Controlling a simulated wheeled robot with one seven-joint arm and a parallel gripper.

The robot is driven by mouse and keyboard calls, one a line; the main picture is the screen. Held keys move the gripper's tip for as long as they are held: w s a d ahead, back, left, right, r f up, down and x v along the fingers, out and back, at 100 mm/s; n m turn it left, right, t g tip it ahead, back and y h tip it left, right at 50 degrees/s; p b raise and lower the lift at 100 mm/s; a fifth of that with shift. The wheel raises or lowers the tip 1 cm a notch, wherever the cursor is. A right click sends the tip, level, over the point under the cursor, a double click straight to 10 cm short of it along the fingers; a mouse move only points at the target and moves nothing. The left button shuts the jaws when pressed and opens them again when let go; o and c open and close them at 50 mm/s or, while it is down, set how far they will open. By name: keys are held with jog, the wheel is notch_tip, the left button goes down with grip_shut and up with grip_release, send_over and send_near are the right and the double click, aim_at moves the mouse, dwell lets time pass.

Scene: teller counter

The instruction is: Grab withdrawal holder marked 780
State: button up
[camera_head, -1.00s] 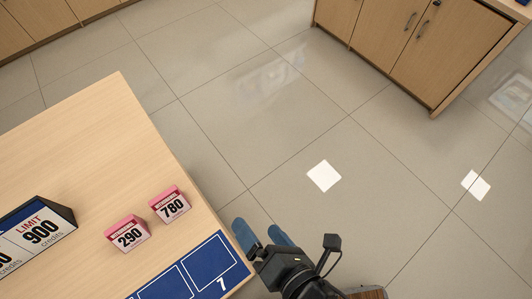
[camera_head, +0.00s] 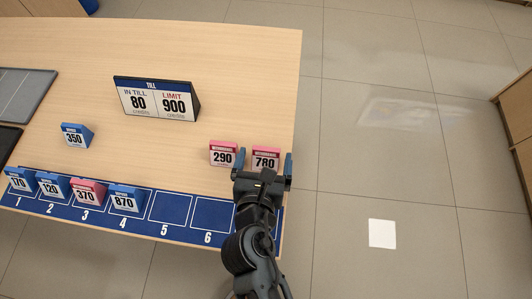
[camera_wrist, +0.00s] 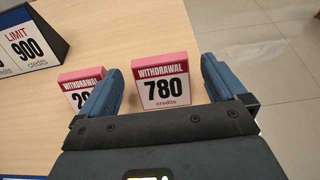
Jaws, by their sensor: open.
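The pink withdrawal holder marked 780 (camera_head: 266,158) stands upright near the right edge of the counter. In the wrist view the 780 holder (camera_wrist: 162,84) faces me, between and just beyond the two blue fingers. My gripper (camera_head: 264,162) is open, with one finger to each side of the 780 holder; whether they touch it cannot be told. The pink withdrawal holder marked 290 (camera_head: 223,153) stands close to its left. In the wrist view the 290 holder (camera_wrist: 80,86) is partly hidden behind my left finger.
A till sign (camera_head: 156,98) reading 80 and 900 stands behind to the left. A blue 350 holder (camera_head: 76,135) stands further left. A blue numbered strip (camera_head: 171,208) along the front bears several holders on its left slots. The counter's right edge is close to my gripper.

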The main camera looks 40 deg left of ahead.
jog(key=shift+x, duration=1.05)
jog(key=c, duration=1)
jog(key=shift+c, duration=0.3)
jog(key=shift+r, duration=0.1)
